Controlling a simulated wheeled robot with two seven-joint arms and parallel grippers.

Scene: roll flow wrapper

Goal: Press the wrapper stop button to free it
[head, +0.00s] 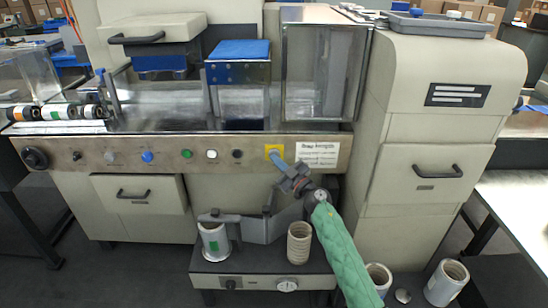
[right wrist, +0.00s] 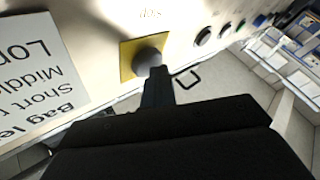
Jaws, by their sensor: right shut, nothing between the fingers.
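The wrapper's control panel (head: 120,152) runs along the front of the machine. On it is a yellow square plate (head: 270,148), left of a white printed label (head: 318,154). In the right wrist view, a round dark grey stop button (right wrist: 147,60) sits on the yellow plate (right wrist: 127,62). My right gripper (head: 281,164) is shut and empty, its tips at the plate and covering the button in the head view. In the right wrist view the shut fingertips (right wrist: 157,74) overlap the button's lower edge; I cannot tell whether they touch it. My left gripper is not in view.
Other panel buttons include a blue one (head: 147,157), a green one (head: 186,154) and a white one (head: 212,154). Below stands a small unit (head: 262,266) with rolls on it (head: 299,243). Drawers with handles (head: 139,194) flank the space.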

